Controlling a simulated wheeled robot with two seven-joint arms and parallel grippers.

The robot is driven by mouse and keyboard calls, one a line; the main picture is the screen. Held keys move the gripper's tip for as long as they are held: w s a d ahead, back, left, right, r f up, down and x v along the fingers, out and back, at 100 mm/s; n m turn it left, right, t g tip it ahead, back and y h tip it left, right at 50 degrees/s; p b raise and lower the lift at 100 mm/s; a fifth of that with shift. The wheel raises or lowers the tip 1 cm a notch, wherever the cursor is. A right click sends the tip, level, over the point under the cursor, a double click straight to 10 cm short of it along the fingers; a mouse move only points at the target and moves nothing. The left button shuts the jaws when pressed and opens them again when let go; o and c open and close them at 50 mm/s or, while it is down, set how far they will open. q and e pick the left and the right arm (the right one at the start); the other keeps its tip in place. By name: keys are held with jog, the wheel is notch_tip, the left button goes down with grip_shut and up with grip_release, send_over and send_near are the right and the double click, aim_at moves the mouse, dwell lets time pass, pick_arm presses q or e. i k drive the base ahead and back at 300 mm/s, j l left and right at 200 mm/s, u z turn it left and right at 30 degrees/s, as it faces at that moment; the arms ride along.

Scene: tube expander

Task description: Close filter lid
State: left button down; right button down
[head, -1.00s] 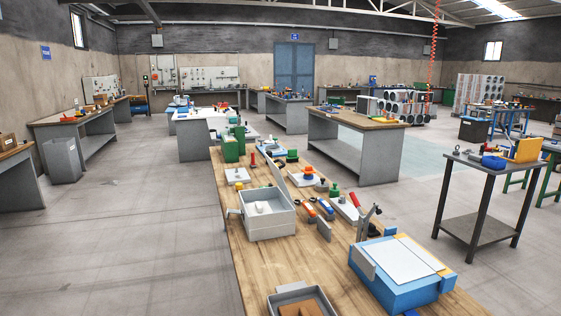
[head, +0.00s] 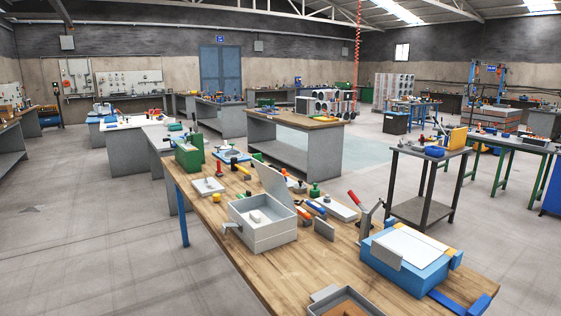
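A light grey open-topped box (head: 264,238) stands on the wooden workbench, left of its middle. Its flat grey lid (head: 271,184) stands raised at the back right side of the box, so the box is open. A small white piece (head: 255,216) lies inside. A grey handle or latch (head: 232,228) sticks out at the left side of the box. I cannot tell for certain that this box is the filter. Neither of my grippers is in view.
The workbench (head: 283,276) is bare in front of the box. A blue box with a white top (head: 405,259) stands to the right. A red-handled clamp (head: 355,203), several small tools and a green box (head: 189,158) are behind. A grey tray (head: 345,300) is at the front.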

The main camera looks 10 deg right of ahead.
aim_at(273, 181)
jog(key=i+j+z, duration=0.3)
jog(key=i+j, duration=0.2)
jog(key=j, duration=0.2)
jog(key=i+j+z, duration=0.1)
jog(key=j, duration=0.25)
jog(key=i+j+z, duration=0.15)
jog(key=i+j, duration=0.15)
jog(key=j, duration=0.15)
